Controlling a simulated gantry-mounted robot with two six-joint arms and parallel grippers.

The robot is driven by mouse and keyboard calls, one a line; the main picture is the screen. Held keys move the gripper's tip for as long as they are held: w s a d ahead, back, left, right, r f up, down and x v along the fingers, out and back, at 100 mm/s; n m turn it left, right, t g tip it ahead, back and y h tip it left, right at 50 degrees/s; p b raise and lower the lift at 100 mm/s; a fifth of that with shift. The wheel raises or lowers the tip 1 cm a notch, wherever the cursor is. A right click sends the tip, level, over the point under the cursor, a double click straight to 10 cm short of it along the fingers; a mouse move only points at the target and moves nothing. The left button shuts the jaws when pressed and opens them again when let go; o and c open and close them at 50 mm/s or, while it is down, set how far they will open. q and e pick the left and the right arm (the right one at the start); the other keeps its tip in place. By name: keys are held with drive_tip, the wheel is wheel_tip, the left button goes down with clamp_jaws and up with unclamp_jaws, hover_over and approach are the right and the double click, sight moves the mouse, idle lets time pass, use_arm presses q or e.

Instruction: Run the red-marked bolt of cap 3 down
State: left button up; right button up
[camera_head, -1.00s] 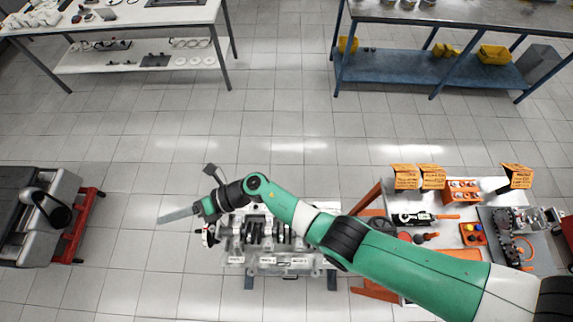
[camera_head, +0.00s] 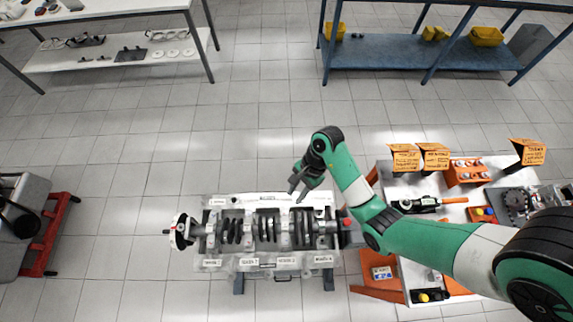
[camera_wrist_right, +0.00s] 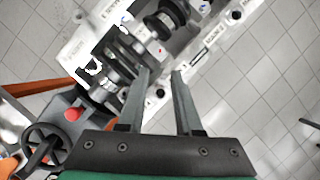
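The engine block (camera_head: 215,265) stands on a stand in the lower middle of the head view. Its crankshaft (camera_head: 232,232) lies lengthwise under several pale bearing caps. The cap over the third front label (camera_head: 284,243) looks like cap 3, but I cannot read the label surely. My right gripper (camera_head: 297,188) is above the block's far edge, right of centre. In the wrist view my right gripper (camera_wrist_right: 161,75) has two separated fingers with nothing held between them. A tiny red mark (camera_wrist_right: 160,50) shows beyond the fingertips; I cannot tell its bolt. My left gripper is not in view.
A red knob (camera_head: 347,222) is at the crankshaft's right end. The right-hand bench (camera_head: 397,192) carries orange boxes, trays and tools. A red-framed cart (camera_head: 48,235) is at far left. Floor behind and left of the block is clear.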

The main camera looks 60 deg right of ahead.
sight(285, 213)
drive_tip(key=b+x, duration=0.2)
drive_tip(key=x, duration=0.7)
drive_tip(key=shift+a+f, duration=0.1)
drive_tip(key=shift+f, duration=0.3)
clamp_jaws()
